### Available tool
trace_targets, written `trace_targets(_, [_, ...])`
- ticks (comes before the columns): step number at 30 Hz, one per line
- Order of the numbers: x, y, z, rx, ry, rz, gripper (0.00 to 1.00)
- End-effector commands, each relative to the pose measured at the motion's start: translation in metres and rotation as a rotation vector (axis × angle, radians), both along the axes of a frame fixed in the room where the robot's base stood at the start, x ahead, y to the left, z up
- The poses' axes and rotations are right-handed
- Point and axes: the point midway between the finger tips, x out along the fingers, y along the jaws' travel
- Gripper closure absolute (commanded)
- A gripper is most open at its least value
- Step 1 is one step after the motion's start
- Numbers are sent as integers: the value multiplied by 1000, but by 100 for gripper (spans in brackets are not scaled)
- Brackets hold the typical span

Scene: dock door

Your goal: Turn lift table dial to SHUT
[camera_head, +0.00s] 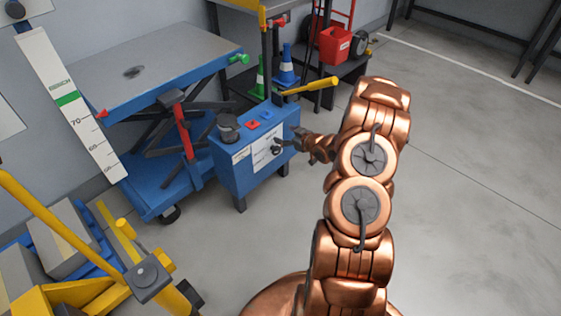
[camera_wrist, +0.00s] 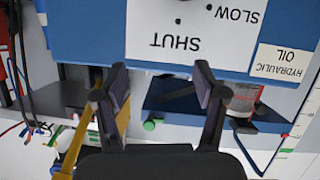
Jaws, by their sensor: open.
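The blue control box (camera_head: 236,175) of the lift table stands in front of it, with a white label plate (camera_head: 259,156) on its front. A small dark shape that looks like the dial (camera_head: 276,150) sits on the plate, close to my gripper (camera_head: 290,143); contact cannot be told. In the wrist view my gripper (camera_wrist: 160,80) is open and empty, fingers apart below the plate (camera_wrist: 180,35). The plate appears upside down there, with SHUT and SLOW readable beside dark dots. The dial is not seen in the wrist view.
The blue lift table (camera_head: 150,70) stands behind the box. A yellow-handled lever (camera_head: 312,86) sticks out above the box. Yellow equipment (camera_head: 90,290) fills the lower left. The floor at right is clear.

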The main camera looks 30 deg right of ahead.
Motion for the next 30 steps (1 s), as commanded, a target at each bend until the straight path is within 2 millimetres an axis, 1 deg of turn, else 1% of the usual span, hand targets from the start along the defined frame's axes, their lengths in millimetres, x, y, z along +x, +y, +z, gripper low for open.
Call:
trace_targets(1, [-7, -3, -27, 27, -31, 5, 29])
trace_targets(3, [-14, -4, -45, 59, -85, 17, 29])
trace_targets(6, [-28, -4, -69, 104, -157, 31, 29])
trace_targets(10, [-44, -3, -91, 156, -238, 45, 29])
trace_targets(15, [-59, -1, -103, 200, -308, 53, 29])
trace_targets(20, [-61, 0, -105, 215, -331, 57, 29])
trace_targets(23, [-55, 2, -105, 214, -332, 59, 29])
trace_targets(30, [-25, 9, -106, 211, -331, 59, 29])
